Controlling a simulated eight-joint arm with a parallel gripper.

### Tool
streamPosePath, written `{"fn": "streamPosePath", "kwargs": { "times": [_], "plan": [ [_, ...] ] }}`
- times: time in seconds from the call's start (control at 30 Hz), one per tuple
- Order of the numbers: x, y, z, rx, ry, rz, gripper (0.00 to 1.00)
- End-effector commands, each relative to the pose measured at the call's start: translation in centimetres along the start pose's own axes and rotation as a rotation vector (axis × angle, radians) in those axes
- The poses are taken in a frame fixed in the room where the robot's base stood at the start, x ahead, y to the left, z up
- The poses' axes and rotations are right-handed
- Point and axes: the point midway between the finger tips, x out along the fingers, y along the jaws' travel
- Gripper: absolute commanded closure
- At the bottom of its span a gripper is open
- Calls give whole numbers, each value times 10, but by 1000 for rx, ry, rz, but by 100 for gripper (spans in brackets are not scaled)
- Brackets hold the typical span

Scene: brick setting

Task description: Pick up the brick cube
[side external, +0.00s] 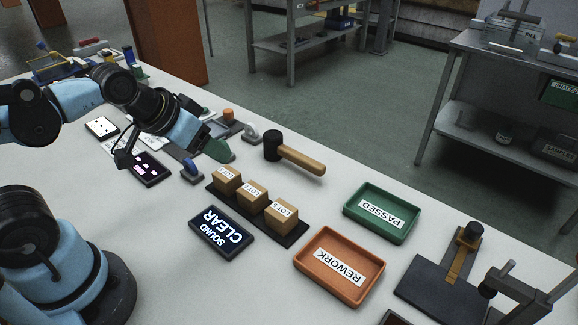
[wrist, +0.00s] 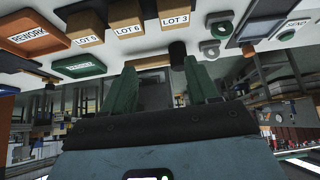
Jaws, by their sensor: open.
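Three tan cube-like blocks stand in a row on a dark strip in the side external view: the left block (side external: 227,181), the middle block (side external: 252,192) and the right block (side external: 281,215). Each has a white LOT label. My gripper (side external: 217,150) is behind and above the row, apart from the blocks. Its two green fingers (wrist: 164,88) are spread with nothing between them.
A black mallet (side external: 298,155) lies behind the row. A green PASSED tray (side external: 405,237) and an orange REWORK tray (side external: 299,263) are to the right. A dark SOUND CLEAR panel (side external: 222,232) lies in front. A blue clamp-like part (side external: 190,173) is left of the blocks.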

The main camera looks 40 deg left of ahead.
Motion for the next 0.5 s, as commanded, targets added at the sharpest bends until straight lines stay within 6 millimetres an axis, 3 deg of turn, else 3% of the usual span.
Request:
{"fn": "streamPosePath", "kwargs": {
  "times": [0.03,0.13,0.5],
  "plan": [
    [0,0,0,0,0,0,32],
    [0,0,0,0,0,0,17],
    [0,4,-3,-1,-18,7,17]
  ]
}}
